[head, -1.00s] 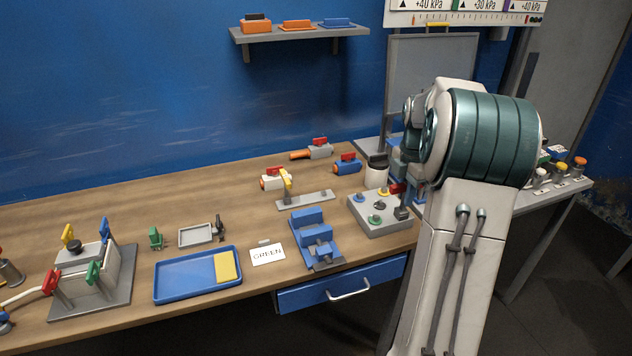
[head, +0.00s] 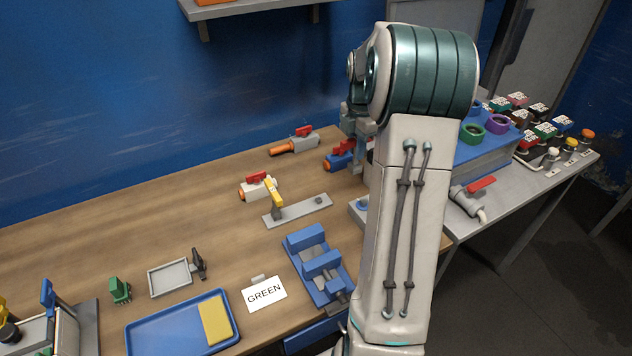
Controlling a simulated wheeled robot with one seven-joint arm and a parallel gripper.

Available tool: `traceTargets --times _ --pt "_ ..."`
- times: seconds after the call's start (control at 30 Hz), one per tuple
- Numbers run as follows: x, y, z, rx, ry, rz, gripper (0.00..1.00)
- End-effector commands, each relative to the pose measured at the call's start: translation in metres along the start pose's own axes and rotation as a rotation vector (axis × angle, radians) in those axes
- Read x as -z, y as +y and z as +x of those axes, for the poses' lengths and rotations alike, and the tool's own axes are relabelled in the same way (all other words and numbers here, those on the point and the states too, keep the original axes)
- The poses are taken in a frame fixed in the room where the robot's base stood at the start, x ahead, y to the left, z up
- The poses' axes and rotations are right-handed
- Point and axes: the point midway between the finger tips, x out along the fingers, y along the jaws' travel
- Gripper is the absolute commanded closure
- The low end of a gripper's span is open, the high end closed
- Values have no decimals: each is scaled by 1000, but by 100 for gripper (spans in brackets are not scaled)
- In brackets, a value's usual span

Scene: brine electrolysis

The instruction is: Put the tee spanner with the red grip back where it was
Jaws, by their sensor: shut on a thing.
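My gripper (head: 358,162) is mostly hidden behind my own forearm, over the back right of the wooden bench. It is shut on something. I cannot tell whether the spanner touches anything below. A grey board (head: 357,208) with knobs lies below the gripper, largely covered by my arm.
A blue valve with a red handle (head: 338,161) is close left of the gripper. A white valve (head: 256,190), a grey plate with a yellow lever (head: 306,209) and a blue fixture (head: 305,240) stand nearby. A blue box (head: 475,150) occupies the right bench.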

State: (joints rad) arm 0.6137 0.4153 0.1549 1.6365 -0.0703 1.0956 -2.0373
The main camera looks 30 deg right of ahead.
Motion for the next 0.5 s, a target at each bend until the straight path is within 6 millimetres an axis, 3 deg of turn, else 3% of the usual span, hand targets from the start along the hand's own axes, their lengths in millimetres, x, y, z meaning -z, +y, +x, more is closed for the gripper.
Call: traceTargets --times 0.1,0.3,0.5 --pt "29 12 15 3 3 -9 100" --pt "68 28 41 4 1 -8 100" --pt "86 36 54 1 0 -3 100"
